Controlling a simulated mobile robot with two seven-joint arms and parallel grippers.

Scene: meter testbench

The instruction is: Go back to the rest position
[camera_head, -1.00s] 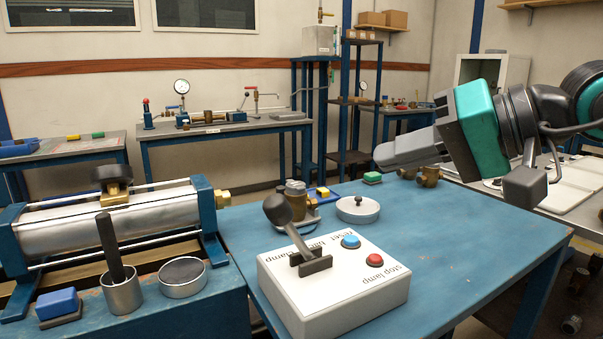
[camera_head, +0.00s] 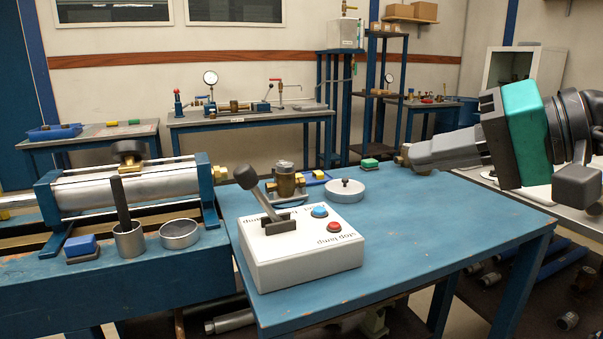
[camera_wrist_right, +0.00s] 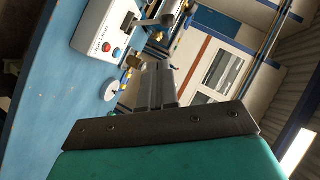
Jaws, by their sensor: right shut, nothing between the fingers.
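My right gripper (camera_head: 412,155) is raised above the right part of the blue table (camera_head: 420,225), pointing left. Its grey fingers are shut with nothing between them, and they also show in the right wrist view (camera_wrist_right: 158,82). Its tip is apart from the things on the table. My left gripper is not in view.
The white control box (camera_head: 300,255) with a lever, blue button and red button stands on the table. Behind it are a brass fitting (camera_head: 287,182), a round dish (camera_head: 345,190) and a green block (camera_head: 370,163). A cylinder rig (camera_head: 130,190) stands left. The table's right side is clear.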

